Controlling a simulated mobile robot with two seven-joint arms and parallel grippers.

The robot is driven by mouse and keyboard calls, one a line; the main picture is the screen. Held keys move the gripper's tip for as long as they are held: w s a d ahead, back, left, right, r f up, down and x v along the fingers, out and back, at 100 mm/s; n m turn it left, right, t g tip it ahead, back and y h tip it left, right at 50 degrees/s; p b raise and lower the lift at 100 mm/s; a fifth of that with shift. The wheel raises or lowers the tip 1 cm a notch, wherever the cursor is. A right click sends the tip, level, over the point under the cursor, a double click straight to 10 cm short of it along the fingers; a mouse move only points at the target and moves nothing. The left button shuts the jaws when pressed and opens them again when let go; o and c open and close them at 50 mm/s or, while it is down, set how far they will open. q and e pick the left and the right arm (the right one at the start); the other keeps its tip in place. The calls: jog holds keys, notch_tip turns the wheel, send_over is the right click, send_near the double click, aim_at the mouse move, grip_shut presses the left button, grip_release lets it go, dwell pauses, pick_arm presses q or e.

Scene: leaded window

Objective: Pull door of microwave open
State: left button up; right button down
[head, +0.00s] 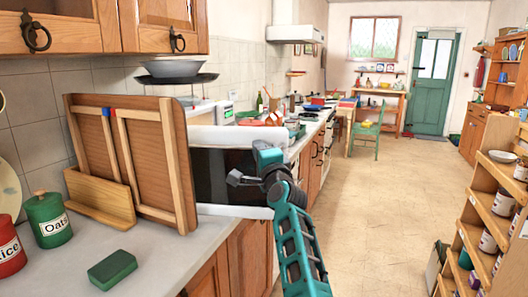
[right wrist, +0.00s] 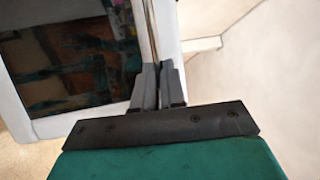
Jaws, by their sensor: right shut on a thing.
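The microwave (head: 222,137) is white with a dark glass door (head: 212,175), on the counter behind a wooden rack that hides its left part. In the right wrist view the dark glass door (right wrist: 70,60) has a pale frame and a slim metal handle (right wrist: 152,35) along its right side. My right gripper (head: 236,179) is in front of the door in the head view. Its fingers (right wrist: 158,85) are shut on the handle in the right wrist view. I cannot tell how far the door stands open. My left gripper is not in view.
The wooden rack (head: 172,160) stands on the counter (head: 165,262) near the microwave. Shelves with cans (head: 480,225) stand at the right. The floor (head: 385,200) between is clear.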

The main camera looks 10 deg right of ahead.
dwell(0.4)
jog(key=c, duration=1.2)
grip_release()
